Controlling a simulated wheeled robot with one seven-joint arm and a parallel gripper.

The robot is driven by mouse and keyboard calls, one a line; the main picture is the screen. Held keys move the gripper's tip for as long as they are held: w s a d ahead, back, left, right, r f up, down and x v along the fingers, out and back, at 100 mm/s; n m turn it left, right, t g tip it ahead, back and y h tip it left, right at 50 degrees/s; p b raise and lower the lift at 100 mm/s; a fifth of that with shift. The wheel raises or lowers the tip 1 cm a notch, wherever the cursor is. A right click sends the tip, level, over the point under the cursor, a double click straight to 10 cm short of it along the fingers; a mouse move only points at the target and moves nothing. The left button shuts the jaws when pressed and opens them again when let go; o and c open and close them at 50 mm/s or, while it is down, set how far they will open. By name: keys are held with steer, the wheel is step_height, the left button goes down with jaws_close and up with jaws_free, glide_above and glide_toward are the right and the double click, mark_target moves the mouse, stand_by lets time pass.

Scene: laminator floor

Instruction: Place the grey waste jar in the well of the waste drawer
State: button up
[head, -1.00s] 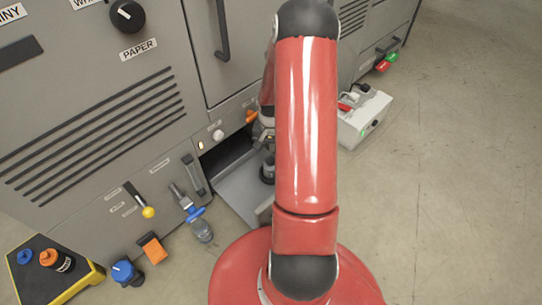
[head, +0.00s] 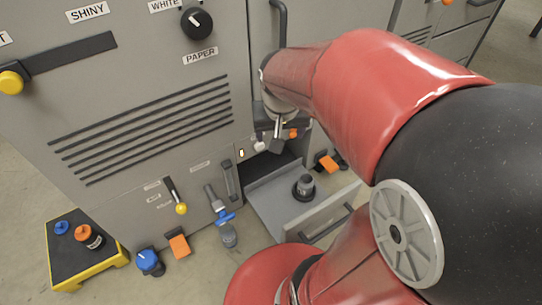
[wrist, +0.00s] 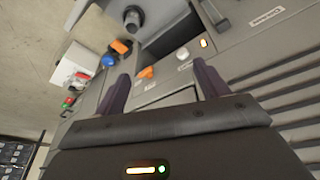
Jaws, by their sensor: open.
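The waste drawer (head: 265,203) is pulled out low at the front of the machine. The grey waste jar (head: 304,183) stands upright in it, with a dark ring around its base that looks like the well's rim. How deep it sits I cannot tell. The jar also shows at the top of the wrist view (wrist: 133,17). My gripper (head: 277,132) is near the machine front, above and behind the jar, apart from it. In the wrist view its two dark fingers (wrist: 163,88) are spread with nothing between them.
A blue-topped valve and bottle (head: 228,232) are left of the drawer. An orange pedal (head: 179,246), a blue-capped item (head: 150,262) and a black-yellow stand (head: 85,258) with bottles are further left. A white box (wrist: 78,70) shows in the wrist view.

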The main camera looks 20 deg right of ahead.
steer(key=s+a+r+n+t+y, duration=0.1)
steer(key=s+a+r+n+t, duration=0.1)
steer(key=s+a+r, duration=0.4)
steer(key=s+a+n, duration=0.1)
steer(key=s, duration=0.3)
steer(key=shift+s+n+y, duration=0.3)
steer(key=shift+s+n, duration=0.05)
steer(key=shift+n, duration=0.05)
steer(key=shift+a, duration=0.1)
step_height(320, 180, up, 8)
steer(key=p, duration=0.8)
steer(key=shift+r, duration=0.1)
